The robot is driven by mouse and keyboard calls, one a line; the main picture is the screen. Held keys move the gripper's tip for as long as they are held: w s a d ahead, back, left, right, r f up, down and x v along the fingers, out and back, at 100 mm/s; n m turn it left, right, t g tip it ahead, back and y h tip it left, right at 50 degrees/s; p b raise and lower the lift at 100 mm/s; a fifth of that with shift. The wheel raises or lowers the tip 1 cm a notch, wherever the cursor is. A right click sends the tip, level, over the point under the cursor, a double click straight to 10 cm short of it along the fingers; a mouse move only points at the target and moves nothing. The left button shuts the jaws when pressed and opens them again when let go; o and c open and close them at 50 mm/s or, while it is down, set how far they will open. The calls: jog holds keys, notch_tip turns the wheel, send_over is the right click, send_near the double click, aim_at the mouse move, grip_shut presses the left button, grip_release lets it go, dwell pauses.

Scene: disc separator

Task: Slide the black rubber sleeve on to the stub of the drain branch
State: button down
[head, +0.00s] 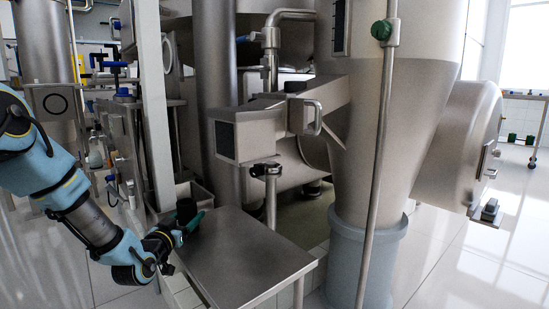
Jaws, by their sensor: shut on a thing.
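The black rubber sleeve (186,209) appears as a short dark upright cylinder at my gripper, over the left edge of the steel table. My gripper (180,228) is at the end of my blue arm, lower left, and is shut on the sleeve. Green parts show beside the sleeve at the fingers. The fingertips are small and partly hidden, so the exact grip is unclear. A vertical pipe with a dark clamp at its top (265,170) stands behind the table, right of and apart from the sleeve. I cannot tell for sure whether it is the drain branch stub.
The steel table (245,255) has a clear top. A small open tray (192,190) sits at its back left corner. A rectangular chute (250,135) overhangs the back. A thin vertical pipe (375,200) and the large cone vessel (385,120) stand at right.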

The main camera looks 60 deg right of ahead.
aim_at(187, 201)
jog(key=shift+r, duration=0.15)
jog(key=shift+r+p, duration=1.85)
jog(key=shift+r, duration=1.05)
